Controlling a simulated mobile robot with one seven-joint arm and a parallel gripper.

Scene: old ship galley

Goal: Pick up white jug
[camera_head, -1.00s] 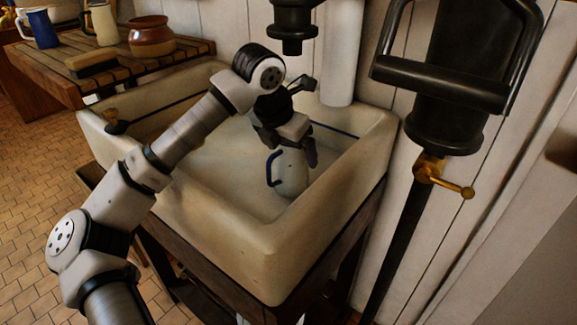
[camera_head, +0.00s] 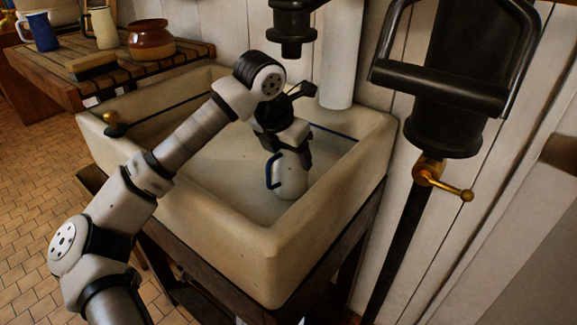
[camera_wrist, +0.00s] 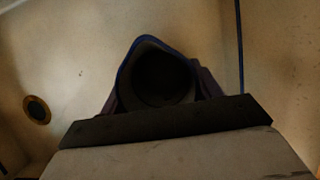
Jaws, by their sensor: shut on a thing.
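The white jug (camera_head: 291,179) with a blue handle is inside the sink, near its right end, in the head view. It looks upright, with the handle on its left side. My gripper (camera_head: 290,152) is above it, pointing down, and is shut on its upper part. In the wrist view the jug's blue-edged mouth (camera_wrist: 152,52) and dark inside show just beyond my gripper body. The fingers are mostly hidden there, with bits showing on both sides of the jug. I cannot tell whether the jug's base touches the sink floor.
The cream sink (camera_head: 285,245) has high walls close around the jug. A drain (camera_wrist: 37,109) shows in its floor. A black pump (camera_head: 455,90) with a brass tap (camera_head: 440,180) stands right. A slatted counter (camera_head: 165,62) at the left holds a blue jug (camera_head: 42,31), brown pot (camera_head: 151,40) and brush (camera_head: 91,66).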

